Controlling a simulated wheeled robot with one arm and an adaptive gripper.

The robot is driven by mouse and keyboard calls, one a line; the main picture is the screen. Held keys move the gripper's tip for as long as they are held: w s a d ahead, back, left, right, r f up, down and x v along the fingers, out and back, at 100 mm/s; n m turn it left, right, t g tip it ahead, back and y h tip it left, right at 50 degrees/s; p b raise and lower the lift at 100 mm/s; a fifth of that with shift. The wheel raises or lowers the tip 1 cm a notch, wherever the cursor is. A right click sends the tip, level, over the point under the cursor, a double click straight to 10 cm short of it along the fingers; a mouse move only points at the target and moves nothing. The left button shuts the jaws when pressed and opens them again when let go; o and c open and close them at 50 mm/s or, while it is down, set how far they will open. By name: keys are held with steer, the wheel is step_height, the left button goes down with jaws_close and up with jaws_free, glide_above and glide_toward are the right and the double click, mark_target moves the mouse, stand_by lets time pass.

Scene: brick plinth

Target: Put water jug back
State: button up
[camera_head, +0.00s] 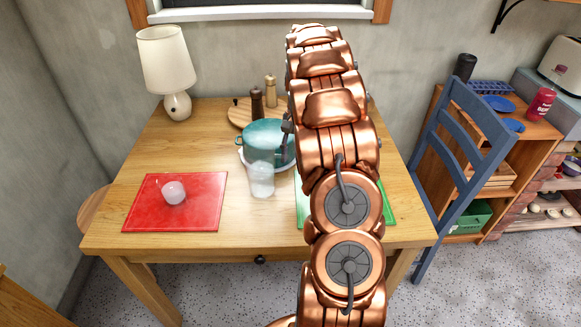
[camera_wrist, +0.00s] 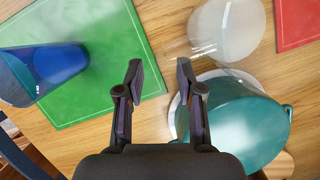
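A clear, whitish jug-like container (camera_head: 261,180) stands on the wooden table, in front of the teal pot (camera_head: 265,138). I take it to be the water jug. In the wrist view the container (camera_wrist: 226,30) is right of my gripper (camera_wrist: 160,68), beside the pot (camera_wrist: 245,122). My gripper is open, its two fingers apart with bare wood showing between them. It touches neither the container nor the pot as far as I can tell. In the head view my arm hides most of the gripper.
A blue cup (camera_wrist: 58,65) is over the green mat (camera_wrist: 85,50), mostly hidden by my arm in the head view. A red mat (camera_head: 150,215) holds a small whitish glass (camera_head: 174,192). A lamp (camera_head: 167,65) and two mills stand behind. A blue chair (camera_head: 450,165) is at right.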

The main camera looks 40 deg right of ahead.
steer(key=v, duration=0.7)
steer(key=shift+r+b, duration=0.35)
steer(key=shift+b, duration=0.1)
steer(key=shift+d, duration=0.1)
steer(key=s+a+r+n+h, duration=0.1)
steer(key=s+a+r+n, duration=0.15)
steer(key=a, duration=0.45)
steer(key=s+a+r+n, duration=0.1)
steer(key=s+a, duration=0.2)
steer(key=a, duration=0.4)
steer(key=s+a+r+n+h, duration=0.1)
steer(key=s+a+n, duration=0.15)
steer(key=a, duration=0.45)
steer(key=s+a+f+n, duration=0.3)
steer(key=s+a, duration=0.3)
steer(key=s, duration=0.4)
steer(key=s+a+f+n+h, duration=0.1)
steer(key=s+a+f+n, duration=0.1)
steer(key=s+a, duration=0.4)
steer(key=s+f, duration=0.1)
steer(key=s, duration=0.3)
steer(key=shift+s+n, duration=0.2)
steer(key=shift+n, duration=0.2)
